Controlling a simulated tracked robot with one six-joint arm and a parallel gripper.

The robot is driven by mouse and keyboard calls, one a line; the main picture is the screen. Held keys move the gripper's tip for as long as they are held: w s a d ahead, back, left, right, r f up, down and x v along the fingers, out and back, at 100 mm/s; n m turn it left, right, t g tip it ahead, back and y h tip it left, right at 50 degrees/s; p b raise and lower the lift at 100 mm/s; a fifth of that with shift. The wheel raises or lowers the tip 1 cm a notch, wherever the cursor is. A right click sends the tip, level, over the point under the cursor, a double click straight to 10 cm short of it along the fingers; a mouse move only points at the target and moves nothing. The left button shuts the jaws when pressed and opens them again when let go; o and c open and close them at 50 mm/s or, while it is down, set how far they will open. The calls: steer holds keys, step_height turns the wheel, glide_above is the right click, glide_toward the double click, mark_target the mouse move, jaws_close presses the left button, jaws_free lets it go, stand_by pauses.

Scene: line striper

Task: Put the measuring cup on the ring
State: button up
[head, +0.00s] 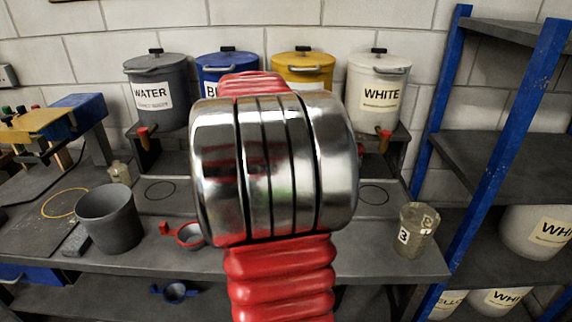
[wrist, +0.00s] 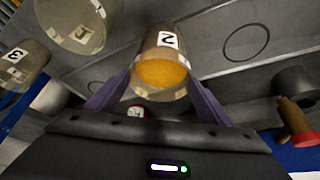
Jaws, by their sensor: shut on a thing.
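My gripper (wrist: 157,88) is shut on a clear measuring cup (wrist: 164,42) marked 2, with yellow-orange paint in it. The cup sits between the two purple fingers in the wrist view, above the grey bench. In the head view my red and silver arm hides the gripper and this cup. A yellow ring (head: 44,204) lies flat on the bench at the far left of the head view, apart from the held cup. Thin dark circles are also marked on the bench; one dark circle (wrist: 240,60) shows in the wrist view.
A cup marked 3 (head: 418,232) stands at the bench's right end. Several lidded paint drums line the back, with taps jutting forward. A blue-posted shelf (head: 497,150) bounds the right.

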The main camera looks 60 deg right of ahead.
steer(key=a, duration=0.4)
steer(key=shift+w+a+r, duration=0.1)
steer(key=shift+w+a, duration=0.15)
steer(key=shift+a, duration=0.05)
stand_by(0.4)
